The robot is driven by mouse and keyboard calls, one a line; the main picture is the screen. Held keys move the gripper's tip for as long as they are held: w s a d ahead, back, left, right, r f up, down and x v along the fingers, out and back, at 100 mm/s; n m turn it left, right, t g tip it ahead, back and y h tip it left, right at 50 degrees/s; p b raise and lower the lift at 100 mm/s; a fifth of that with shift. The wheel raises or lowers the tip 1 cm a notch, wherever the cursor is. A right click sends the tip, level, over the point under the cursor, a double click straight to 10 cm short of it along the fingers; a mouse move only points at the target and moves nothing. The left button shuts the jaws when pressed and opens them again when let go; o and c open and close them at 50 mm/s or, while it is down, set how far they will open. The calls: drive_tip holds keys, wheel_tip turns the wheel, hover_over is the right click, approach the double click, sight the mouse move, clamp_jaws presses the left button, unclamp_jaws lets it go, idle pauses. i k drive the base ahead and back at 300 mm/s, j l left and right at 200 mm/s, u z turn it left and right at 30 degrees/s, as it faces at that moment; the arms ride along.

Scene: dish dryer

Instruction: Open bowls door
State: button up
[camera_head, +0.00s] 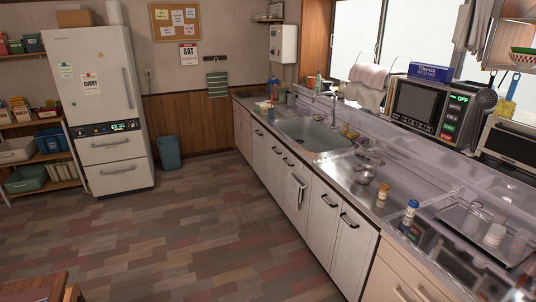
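A row of white lower cabinet doors with dark handles runs under the counter; the nearest full door (350,258) and the one to its left (318,222) are shut. Farther doors (262,150) also look shut. No door shows a readable bowls label, so I cannot tell which is the bowls door. A red and green patterned bowl or basket (523,57) sits on a rack at the upper right, cut off by the frame edge. My gripper is not in view.
The counter (335,175) holds a sink (312,133), small bottles and a microwave (416,104). A white fridge (98,110), a blue bin (168,152) and a shelf stand at the back left. A wooden furniture edge (35,288) shows bottom left. The floor (190,225) between is clear.

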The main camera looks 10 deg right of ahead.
sight(326, 205)
drive_tip(key=i+l+u, duration=0.15)
drive_tip(key=i, duration=0.45)
drive_tip(key=i+l+u, duration=0.1)
drive_tip(key=i, duration=0.45)
drive_tip(key=i+l+u, duration=0.3)
drive_tip(key=i+u, duration=0.2)
drive_tip(key=i+l+u, duration=0.35)
drive_tip(key=l+u, duration=0.15)
drive_tip(key=i+l, duration=0.2)
drive_tip(key=l, duration=0.2)
drive_tip(key=i+l+z, duration=0.1)
drive_tip(key=l, duration=0.35)
drive_tip(key=i, duration=0.05)
